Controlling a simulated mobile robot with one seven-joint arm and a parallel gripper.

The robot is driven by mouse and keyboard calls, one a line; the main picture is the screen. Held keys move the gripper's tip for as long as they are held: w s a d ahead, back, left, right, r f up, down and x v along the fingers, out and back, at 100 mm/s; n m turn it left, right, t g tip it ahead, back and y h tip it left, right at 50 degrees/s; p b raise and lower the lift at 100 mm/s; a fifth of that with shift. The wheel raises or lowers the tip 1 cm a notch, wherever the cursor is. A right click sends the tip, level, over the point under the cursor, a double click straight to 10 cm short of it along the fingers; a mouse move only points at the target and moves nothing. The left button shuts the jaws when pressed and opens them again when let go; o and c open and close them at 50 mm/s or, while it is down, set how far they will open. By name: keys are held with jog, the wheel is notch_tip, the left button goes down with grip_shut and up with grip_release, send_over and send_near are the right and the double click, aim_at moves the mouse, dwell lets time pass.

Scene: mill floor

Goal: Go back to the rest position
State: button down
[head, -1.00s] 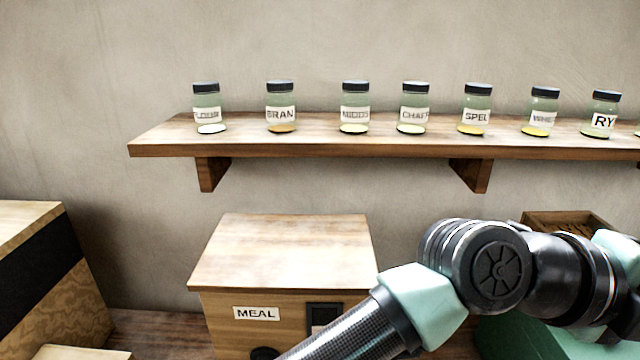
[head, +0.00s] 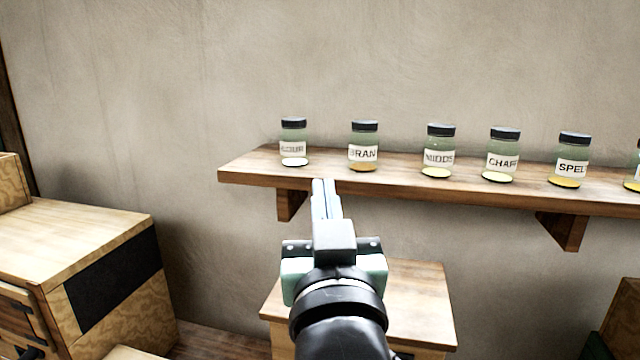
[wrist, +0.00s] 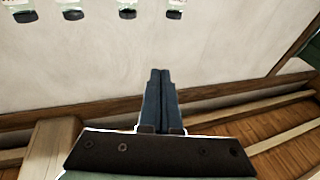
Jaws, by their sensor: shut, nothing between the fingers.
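My gripper (head: 325,184) is shut and empty. In the head view it points away from me, its fingertips in front of the left part of the wooden shelf (head: 400,186). The wrist view shows its two dark fingers (wrist: 158,75) pressed together, with nothing between them. My gripper and wrist hide part of the wooden box (head: 425,300) below the shelf.
Labelled jars stand in a row on the shelf, including the BRAN jar (head: 363,147), MIDDS jar (head: 438,151), CHAFF jar (head: 502,155) and SPEL jar (head: 570,160). A wooden cabinet (head: 80,240) with a dark panel stands at left. The wall between cabinet and shelf is bare.

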notch_tip(320, 180, down, 9)
jog(key=a+g, duration=0.2)
jog(key=g, duration=0.1)
jog(key=s+r+t+b, duration=0.1)
jog(key=s+r+t, duration=0.3)
jog(key=r, duration=0.7)
jog(key=s+r+t+b, duration=0.1)
jog(key=s+r+t, duration=0.4)
jog(key=s+r, duration=0.4)
notch_tip(320, 180, up, 2)
jog(key=shift+s+r+t+b, duration=0.15)
jog(key=shift+s+t+b, duration=0.15)
